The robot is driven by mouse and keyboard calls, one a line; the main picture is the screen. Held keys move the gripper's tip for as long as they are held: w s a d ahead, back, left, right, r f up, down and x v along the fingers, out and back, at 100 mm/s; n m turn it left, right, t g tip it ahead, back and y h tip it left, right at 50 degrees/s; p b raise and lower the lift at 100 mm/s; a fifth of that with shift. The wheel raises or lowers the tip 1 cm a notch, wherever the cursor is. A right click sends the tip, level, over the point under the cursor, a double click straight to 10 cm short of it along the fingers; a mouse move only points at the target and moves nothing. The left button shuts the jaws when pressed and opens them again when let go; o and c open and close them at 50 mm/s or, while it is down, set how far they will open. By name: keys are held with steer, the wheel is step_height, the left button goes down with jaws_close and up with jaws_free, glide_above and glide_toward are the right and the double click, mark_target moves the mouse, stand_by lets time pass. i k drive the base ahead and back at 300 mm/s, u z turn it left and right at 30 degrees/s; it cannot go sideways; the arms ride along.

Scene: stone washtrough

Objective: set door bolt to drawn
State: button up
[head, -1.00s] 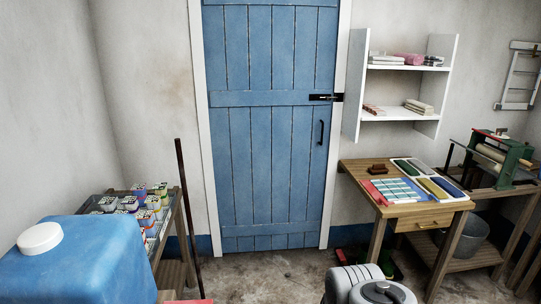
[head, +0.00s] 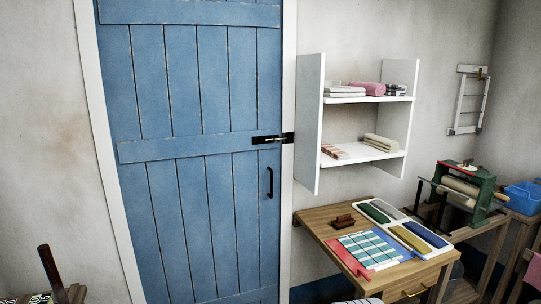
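The door bolt (head: 271,139) is a small black bolt on the right edge of the blue plank door (head: 190,165). It lies level across the gap between the door and the white frame, and its bar seems to reach the dark keeper on the frame; the exact bar position is too small to tell. A black pull handle (head: 269,182) sits below it. The door looks closed. My gripper is not in view, and nothing touches the bolt.
A white shelf (head: 310,125) with folded cloths hangs right of the door. Below it a wooden table (head: 313,222) holds coloured trays and a checked cloth. A green-framed mangle (head: 470,187) and a blue basin (head: 522,197) stand further right. A dark pole (head: 50,268) rises at lower left.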

mark_target(275, 140)
steer(key=u, duration=0.5)
steer(key=i, duration=2.35)
steer(key=z, duration=0.05)
